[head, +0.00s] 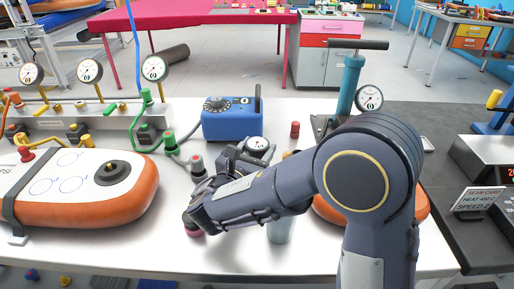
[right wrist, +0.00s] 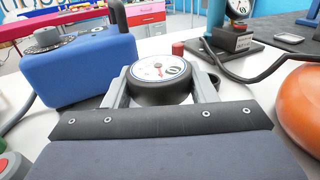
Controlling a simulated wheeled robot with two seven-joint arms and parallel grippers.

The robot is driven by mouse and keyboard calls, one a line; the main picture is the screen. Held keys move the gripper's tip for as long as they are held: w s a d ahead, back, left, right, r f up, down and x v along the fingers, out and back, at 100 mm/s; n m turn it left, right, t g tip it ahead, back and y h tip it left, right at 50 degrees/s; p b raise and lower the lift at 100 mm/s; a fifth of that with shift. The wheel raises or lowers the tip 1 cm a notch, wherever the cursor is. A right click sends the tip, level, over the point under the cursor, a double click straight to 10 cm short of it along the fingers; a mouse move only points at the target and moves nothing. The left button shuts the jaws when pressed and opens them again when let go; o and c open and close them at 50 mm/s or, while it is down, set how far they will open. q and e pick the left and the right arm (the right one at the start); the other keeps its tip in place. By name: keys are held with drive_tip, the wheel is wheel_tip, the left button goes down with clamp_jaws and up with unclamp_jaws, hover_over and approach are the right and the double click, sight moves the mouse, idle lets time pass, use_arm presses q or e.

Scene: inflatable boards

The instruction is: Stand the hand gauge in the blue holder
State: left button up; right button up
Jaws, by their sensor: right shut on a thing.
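The hand gauge (head: 257,146) has a round white dial and a dark body. In the right wrist view, the gauge (right wrist: 160,70) sits between the two grey fingers of my right gripper (right wrist: 163,82). In the head view, my right gripper (head: 249,153) is shut on it, near the front of the blue unit. Its lower part is hidden. A pale blue-grey cylinder (head: 280,230) stands partly behind my right forearm; I cannot tell whether it is the blue holder. No other clear holder shows. My left gripper is not in view.
A blue unit with a dial (head: 230,120) stands behind the gauge. A red cylinder (head: 295,130) and a teal pump (head: 350,82) with a gauge (head: 369,98) stand to its right. An orange-edged board (head: 130,200) lies left. Another orange board is partly hidden by my arm.

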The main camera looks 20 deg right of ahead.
drive_tip(key=shift+f, duration=0.4)
drive_tip(key=o, duration=1.1)
drive_tip(key=shift+v, duration=3.95)
